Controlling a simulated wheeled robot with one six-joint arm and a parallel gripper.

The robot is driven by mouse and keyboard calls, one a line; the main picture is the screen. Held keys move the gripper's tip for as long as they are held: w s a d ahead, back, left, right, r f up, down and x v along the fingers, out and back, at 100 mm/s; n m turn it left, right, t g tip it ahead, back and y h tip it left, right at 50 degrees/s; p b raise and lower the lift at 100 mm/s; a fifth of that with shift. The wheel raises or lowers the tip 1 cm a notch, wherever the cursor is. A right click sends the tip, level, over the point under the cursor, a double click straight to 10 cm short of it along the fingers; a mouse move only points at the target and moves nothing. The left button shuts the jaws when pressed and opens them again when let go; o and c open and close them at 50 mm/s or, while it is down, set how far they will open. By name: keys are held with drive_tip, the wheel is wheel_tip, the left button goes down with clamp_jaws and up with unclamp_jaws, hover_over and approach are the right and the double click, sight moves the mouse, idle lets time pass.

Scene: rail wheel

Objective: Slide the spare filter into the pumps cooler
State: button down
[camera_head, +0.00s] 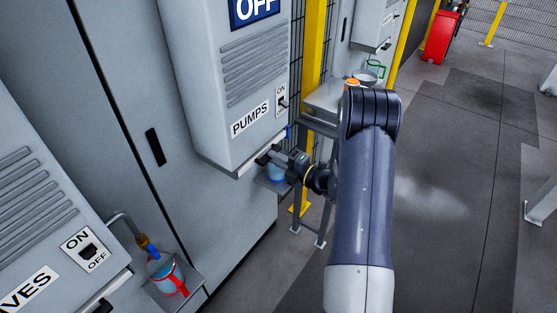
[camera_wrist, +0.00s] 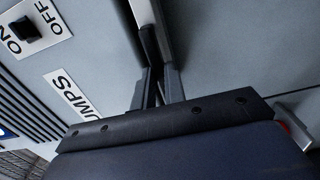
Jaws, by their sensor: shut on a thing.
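The pumps cooler (camera_head: 222,100) is a grey wall cabinet with a PUMPS label, louvres and an ON/OFF switch (camera_head: 283,104). A pale strip (camera_head: 240,166), which looks like a filter's front edge, runs along its lower front edge. My gripper (camera_head: 268,157) is at this strip. In the wrist view my gripper (camera_wrist: 158,92) is shut on a black handle (camera_wrist: 149,45) at the pale strip (camera_wrist: 142,10). I cannot tell whether this is the spare filter or how deep it sits. The filter's body is hidden.
The cooler at lower left (camera_head: 50,215) has its own switch; beside it a jar with red parts (camera_head: 165,273) stands on a small shelf (camera_head: 190,285). A yellow post (camera_head: 315,60) and a grey side table (camera_head: 325,97) stand beyond my gripper.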

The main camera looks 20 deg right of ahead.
drive_tip(key=shift+w+a, duration=0.2)
drive_tip(key=c, duration=1.4)
unclamp_jaws()
drive_tip(key=shift+s+d, duration=0.1)
drive_tip(key=shift+d, duration=0.05)
drive_tip(key=b+v, duration=0.2)
drive_tip(key=v, duration=0.8)
drive_tip(key=shift+s+d, duration=0.2)
drive_tip(key=shift+s, duration=0.05)
drive_tip(key=shift+w+a, duration=0.1)
